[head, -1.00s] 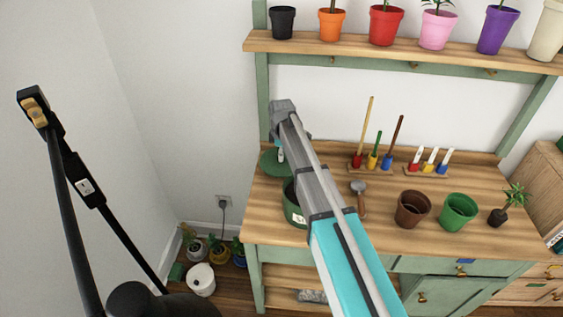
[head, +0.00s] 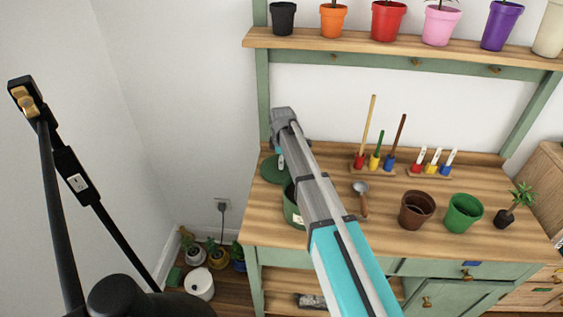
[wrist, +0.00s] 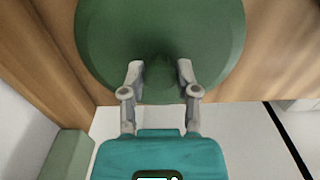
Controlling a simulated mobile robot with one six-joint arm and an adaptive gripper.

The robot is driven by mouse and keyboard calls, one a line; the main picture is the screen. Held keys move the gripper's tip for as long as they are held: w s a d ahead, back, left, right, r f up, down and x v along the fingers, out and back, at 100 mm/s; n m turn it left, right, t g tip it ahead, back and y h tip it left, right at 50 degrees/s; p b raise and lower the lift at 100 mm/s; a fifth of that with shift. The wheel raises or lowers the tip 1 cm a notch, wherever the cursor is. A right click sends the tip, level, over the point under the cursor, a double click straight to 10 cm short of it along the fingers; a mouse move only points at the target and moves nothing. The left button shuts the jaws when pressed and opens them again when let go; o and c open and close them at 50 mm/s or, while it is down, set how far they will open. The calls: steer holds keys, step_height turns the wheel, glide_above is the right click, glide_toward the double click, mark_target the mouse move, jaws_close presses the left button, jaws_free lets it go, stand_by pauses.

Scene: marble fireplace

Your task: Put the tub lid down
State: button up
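The tub lid (wrist: 215,40) is a round dark green disc with a knob (wrist: 159,76) in the middle. In the wrist view the knob stands between the two fingertips of my gripper (wrist: 160,75), which look closed in on it. In the head view the lid (head: 271,169) is at the left back corner of the wooden bench top (head: 330,235). Whether it rests on the wood is hard to tell. The green tub (head: 291,207) stands in front and to the right of it, partly hidden by my arm. My gripper (head: 279,158) is mostly hidden in the head view.
A trowel (head: 361,198), a brown pot (head: 416,210), a green pot (head: 462,213) and a small plant (head: 510,208) stand to the right. Tool holders (head: 372,172) line the back. A shelf (head: 400,51) of pots hangs above. The bench's left edge is close to the lid.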

steer(key=shift+o, duration=1.3)
steer(key=shift+r, duration=0.2)
step_height(320, 180, up, 12)
steer(key=p, duration=1.2)
steer(key=s+d+m, duration=1.7)
steer(key=s+d, duration=0.6)
steer(key=s, duration=0.3)
steer(key=shift+m, duration=0.3)
